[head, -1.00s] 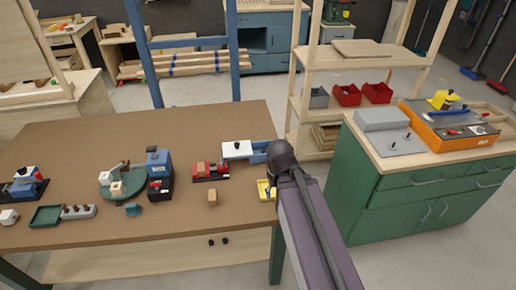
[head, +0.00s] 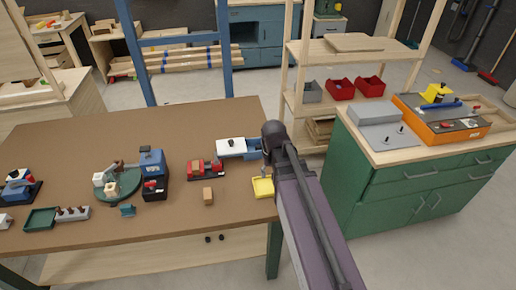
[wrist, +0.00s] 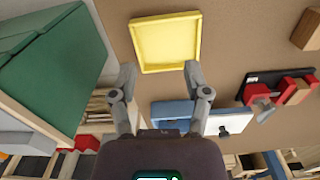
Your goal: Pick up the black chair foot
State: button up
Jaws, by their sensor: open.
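I cannot tell for sure which thing is the black chair foot. Two small black pieces, one on the left (head: 207,239) and one on the right (head: 221,238), show at the lower shelf below the table's front edge. A small black knob-like piece (head: 231,143) is on the white top of a blue-and-white fixture; it also shows in the wrist view (wrist: 223,131). My gripper (wrist: 160,75) is open and empty, its fingertips apart just below the shallow yellow tray (wrist: 166,42) in the wrist view. The tray also shows in the head view (head: 263,187), beside my gripper, and looks empty.
The brown table (head: 90,140) carries a red block fixture (head: 206,169), a wooden block (head: 208,196), a green turntable (head: 117,186) and a green tray (head: 40,219). A green cabinet (head: 390,185) stands at right, a wooden shelf with red bins (head: 340,89) behind.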

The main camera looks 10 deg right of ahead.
aim_at(259, 146)
jog(key=w+r+m+p, duration=0.1)
jog(key=w+r+p, duration=0.1)
jog(key=w, duration=0.9)
jog(key=w+r+m+p, duration=0.2)
jog(key=w, duration=0.9)
jog(key=shift+w+r+m, duration=0.25)
jog(key=shift+w+m, duration=0.05)
jog(key=shift+w, duration=0.05)
jog(key=shift+f, duration=0.1)
notch_tip(259, 146, down, 8)
jog(key=b, duration=0.8)
jog(key=shift+f+b, duration=0.2)
jog(key=shift+b, duration=0.1)
jog(key=shift+f, duration=0.1)
jog(key=f+b, duration=0.1)
jog(key=w+f+b, duration=0.1)
jog(key=f+b, duration=0.1)
jog(key=shift+f+b, duration=0.2)
jog(key=shift+b, duration=0.1)
jog(key=shift+s+f+b, duration=0.1)
jog(key=shift+f+b, duration=0.7)
